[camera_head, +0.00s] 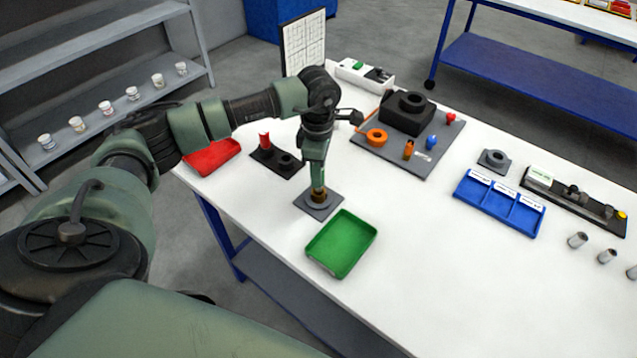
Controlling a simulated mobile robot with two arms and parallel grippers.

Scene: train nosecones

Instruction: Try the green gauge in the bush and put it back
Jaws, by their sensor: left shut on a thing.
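My left gripper (318,188) points straight down, shut, over a grey square plate with a round bush (312,205) near the table's front edge. What it holds is mostly hidden between the fingers; I take it to be the green gauge, in or just above the bush. I cannot tell how deep it sits. A dark two-place stand (268,155) lies behind and left; a red gauge (264,140) stands in its left place and no gauge shows in its right place. My right gripper is not in view.
A green tray (358,236) is close in front-right of the plate, a red tray (210,157) to the left. A grey board with a black block (407,112) stands behind. A blue divided tray (508,204) and another ringed plate (494,160) are right. The table's middle is clear.

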